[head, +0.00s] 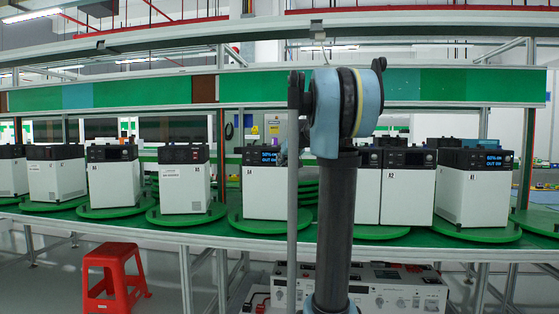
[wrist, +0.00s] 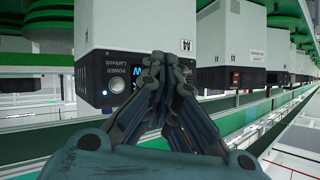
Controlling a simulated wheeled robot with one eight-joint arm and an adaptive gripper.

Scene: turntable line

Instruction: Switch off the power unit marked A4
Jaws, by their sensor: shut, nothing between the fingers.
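The power unit marked A4 (head: 262,195) is a white box with a black top panel, standing on a green turntable left of my arm. Its small display (head: 269,157) is lit blue. The wrist view looks upside down and shows a near unit (wrist: 122,22) with a tag that seems to read A4. Its black panel has a round silver button (wrist: 118,82) beside the word POWER, and a small lit lamp. My arm hides the gripper in the head view.
Several similar units stand along the green bench, including A2 (head: 394,195) right of my arm and A5 (head: 184,185) to the left. A red stool (head: 114,276) and a grey-white instrument (head: 390,291) are below the bench. A shelf rail (head: 440,89) runs above.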

